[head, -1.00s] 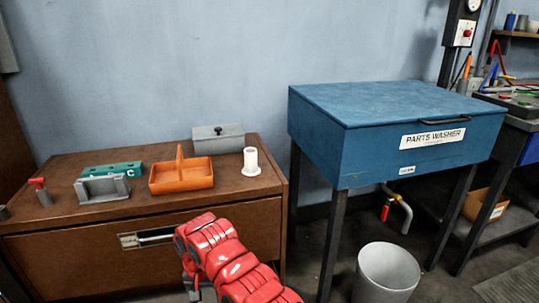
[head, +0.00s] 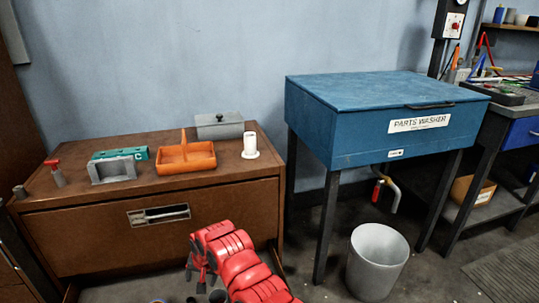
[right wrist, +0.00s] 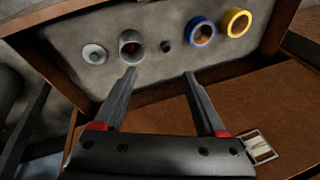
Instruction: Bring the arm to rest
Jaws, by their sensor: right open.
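My right arm shows as red links at the bottom of the head view. My right gripper (head: 201,277) hangs in front of the brown cabinet (head: 80,240). In the right wrist view the right gripper (right wrist: 160,75) has its two fingers spread apart, with nothing between them. The fingers point toward an open drawer with a grey floor (right wrist: 100,82), which also shows at the bottom of the head view (head: 120,292). My left gripper is not in view.
In the drawer lie a yellow ring (right wrist: 236,22), a blue ring (right wrist: 202,32), a grey cylinder (right wrist: 131,44) and a pale disc (right wrist: 94,54). A bin (head: 378,262) stands right.

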